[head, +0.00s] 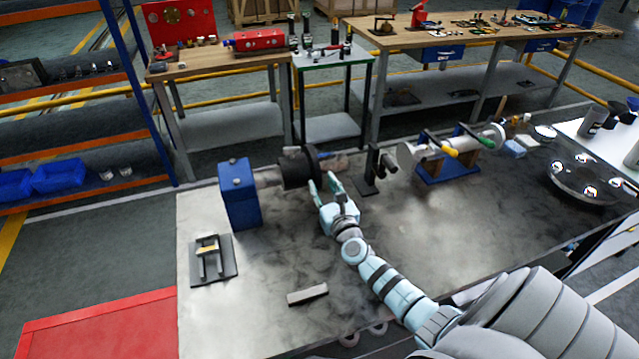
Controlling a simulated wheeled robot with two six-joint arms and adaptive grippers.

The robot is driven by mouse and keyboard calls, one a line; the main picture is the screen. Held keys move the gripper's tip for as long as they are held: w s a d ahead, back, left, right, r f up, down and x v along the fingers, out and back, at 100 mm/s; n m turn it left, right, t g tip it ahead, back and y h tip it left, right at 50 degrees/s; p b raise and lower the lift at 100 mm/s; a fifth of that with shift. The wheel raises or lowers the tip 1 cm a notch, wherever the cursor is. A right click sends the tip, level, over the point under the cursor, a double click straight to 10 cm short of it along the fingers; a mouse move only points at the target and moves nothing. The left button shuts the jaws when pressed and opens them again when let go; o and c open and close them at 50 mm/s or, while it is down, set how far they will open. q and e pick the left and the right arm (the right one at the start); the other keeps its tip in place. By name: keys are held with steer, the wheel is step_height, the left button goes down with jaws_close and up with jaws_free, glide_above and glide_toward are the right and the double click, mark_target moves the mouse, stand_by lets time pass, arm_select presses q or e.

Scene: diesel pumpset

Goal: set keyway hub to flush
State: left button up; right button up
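The dark round hub (294,171) sits on a shaft that comes out of the right side of a blue block (239,195) on the grey metal table. Its wider flange faces right, towards my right gripper. My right gripper (323,183) is just right of and in front of the flange, with its two fingers apart and nothing seen between them. I cannot tell whether a fingertip touches the hub. The keyway and the shaft's end are hidden, so I cannot see how the hub face sits against the shaft end. My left gripper is not in view.
A dark stand (368,185) is close right of the gripper. Farther right is a blue cradle (447,168) with a shaft and coloured-handled tools. A small fixture (213,262) and a grey bar (307,295) lie in front. The table's middle front is mostly clear.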

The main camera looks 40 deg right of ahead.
steer(key=shift+w+d+f, duration=0.1)
steer(key=shift+w+f, duration=0.05)
steer(key=shift+w, duration=0.3)
steer(key=shift+w+d+f, duration=0.1)
steer(key=shift+w, duration=0.3)
steer(key=shift+w+d, duration=0.1)
steer(key=shift+w, duration=0.25)
steer(key=shift+r, duration=0.1)
steer(key=shift+s+r, duration=0.15)
steer(key=shift+c, duration=0.7)
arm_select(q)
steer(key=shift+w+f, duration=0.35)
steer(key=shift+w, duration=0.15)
arm_select(e)
jaws_close()
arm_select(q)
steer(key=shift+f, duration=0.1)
